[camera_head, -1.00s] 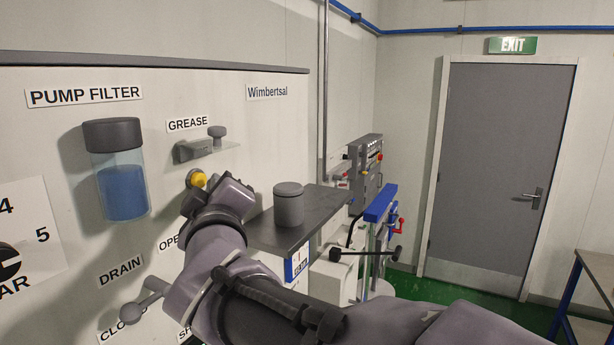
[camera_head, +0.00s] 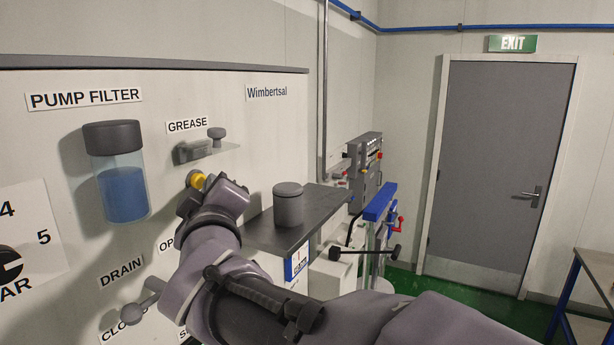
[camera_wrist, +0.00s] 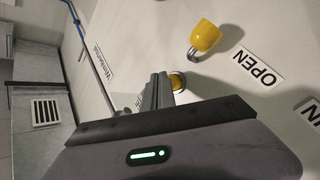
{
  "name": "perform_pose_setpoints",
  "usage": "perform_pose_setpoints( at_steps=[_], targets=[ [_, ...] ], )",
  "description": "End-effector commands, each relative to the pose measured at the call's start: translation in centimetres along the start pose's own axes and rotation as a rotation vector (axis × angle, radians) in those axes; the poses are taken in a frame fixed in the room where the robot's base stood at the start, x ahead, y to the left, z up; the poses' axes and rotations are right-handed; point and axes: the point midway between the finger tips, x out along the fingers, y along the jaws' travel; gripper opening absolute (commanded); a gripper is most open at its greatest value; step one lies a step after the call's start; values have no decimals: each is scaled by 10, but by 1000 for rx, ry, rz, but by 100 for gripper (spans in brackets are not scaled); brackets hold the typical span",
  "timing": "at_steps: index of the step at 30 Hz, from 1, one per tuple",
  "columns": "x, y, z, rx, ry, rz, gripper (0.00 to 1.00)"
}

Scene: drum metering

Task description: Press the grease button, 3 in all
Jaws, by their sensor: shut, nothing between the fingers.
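A yellow button (camera_head: 196,181) in a metal collar sits on the pale panel below the GREASE label (camera_head: 187,125). My gripper (camera_head: 192,191) is at the button, its body just to the right and below it. In the wrist view my gripper (camera_wrist: 161,84) has its fingers closed together, empty. A yellow piece in a metal ring (camera_wrist: 178,83) shows partly behind the fingertips. Whether they touch it I cannot tell. A second yellow cap on a metal stem (camera_wrist: 205,38) stands apart, near the OPEN label (camera_wrist: 258,65).
A grey cylinder (camera_head: 288,205) stands on a dark shelf (camera_head: 325,207) to the right. The drain lever (camera_head: 147,293) is below left.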

Motion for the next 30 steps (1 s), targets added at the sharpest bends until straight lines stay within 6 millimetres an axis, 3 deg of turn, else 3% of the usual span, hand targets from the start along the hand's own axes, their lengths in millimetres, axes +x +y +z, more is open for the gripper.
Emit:
perform_pose_setpoints(
  at_steps=[30],
  targets=[
    [7,-5,-5,0,0,0,0]
  ],
)
